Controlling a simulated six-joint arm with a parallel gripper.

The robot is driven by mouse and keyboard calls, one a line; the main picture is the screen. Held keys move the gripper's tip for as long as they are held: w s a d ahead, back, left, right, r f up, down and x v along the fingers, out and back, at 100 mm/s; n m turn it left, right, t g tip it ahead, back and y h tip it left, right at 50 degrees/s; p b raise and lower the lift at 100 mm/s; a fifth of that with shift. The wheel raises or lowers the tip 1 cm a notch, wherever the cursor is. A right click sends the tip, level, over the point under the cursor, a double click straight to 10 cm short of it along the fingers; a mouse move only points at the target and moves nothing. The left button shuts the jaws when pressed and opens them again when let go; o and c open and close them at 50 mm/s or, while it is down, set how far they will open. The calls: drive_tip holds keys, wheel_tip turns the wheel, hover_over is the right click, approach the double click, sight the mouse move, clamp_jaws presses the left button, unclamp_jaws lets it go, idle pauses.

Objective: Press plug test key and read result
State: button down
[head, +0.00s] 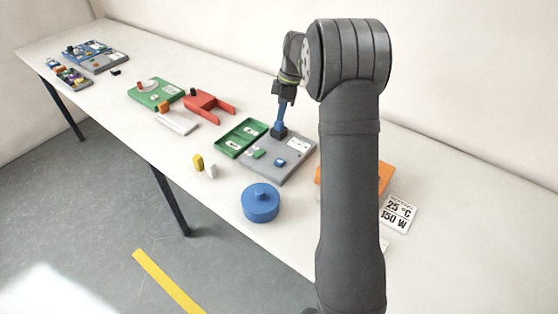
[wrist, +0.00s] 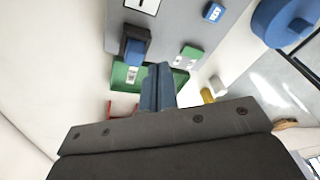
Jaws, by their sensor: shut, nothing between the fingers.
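A grey panel (head: 290,170) lies on the table. It carries a blue key-like block (head: 279,162) with a white label, which also shows in the wrist view (wrist: 214,12). Small green pieces (head: 257,153) sit to its left; they also show in the wrist view (wrist: 188,54). A dark block with a blue part (wrist: 135,46) stands at the panel's edge; I cannot tell whether it is a plug. My gripper (head: 281,123) is over the panel's far part, its blue fingers (wrist: 158,66) shut and empty. Whether they touch anything is unclear. The labels are unreadable.
A green tray (head: 232,149) adjoins the panel on the left. A blue round lidded object (head: 261,203) stands in front, with yellow (head: 198,162) and white pieces nearby. A red forked part (head: 209,104) and green board (head: 158,94) lie farther left. A sign (head: 398,214) reads 25 °C, 150 W.

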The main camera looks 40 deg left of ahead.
drive_tip(key=s+d+f+n+t+h, duration=0.1)
drive_tip(key=s+d+n+t+h, duration=0.2)
drive_tip(key=s+n, duration=0.2)
wheel_tip(320, 180, up, 3)
drive_tip(key=n+t+h, duration=0.1)
drive_tip(key=n+t, duration=0.7)
drive_tip(key=n, duration=0.3)
hover_over(276, 163)
drive_tip(key=shift+f, duration=0.1)
drive_tip(key=shift+f, duration=4.35)
drive_tip(key=shift+f, duration=0.15)
drive_tip(key=shift+f, duration=0.3)
